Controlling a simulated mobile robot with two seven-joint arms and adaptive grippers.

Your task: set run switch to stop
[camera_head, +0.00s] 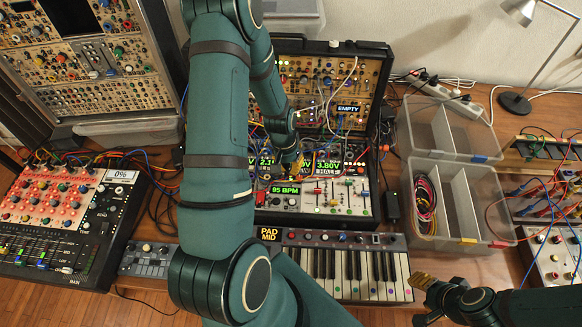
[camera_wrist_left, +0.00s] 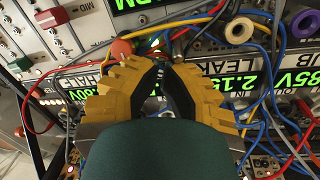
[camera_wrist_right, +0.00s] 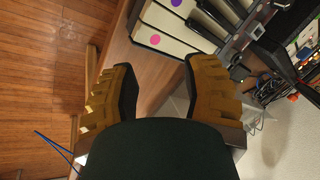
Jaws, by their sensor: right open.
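The modular synth case (camera_head: 375,52) stands open at the back middle of the table, with its 95 BPM display (camera_head: 284,191) on the lower panel. I cannot make out the run switch for certain in any view. My left gripper (camera_head: 297,166) is over the lower panel, just above the display row. In the left wrist view its fingertips (camera_wrist_left: 162,66) are close together among patch cables, by a 2.15 display (camera_wrist_left: 235,85). Whether they touch or hold anything is unclear. My right gripper (camera_wrist_right: 158,65) is open and empty, beyond the keyboard's right end (camera_head: 400,290).
Coloured patch cables (camera_wrist_left: 265,70) crowd around the left fingertips. A lamp (camera_head: 515,102) is at the back right. My left arm covers part of the case.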

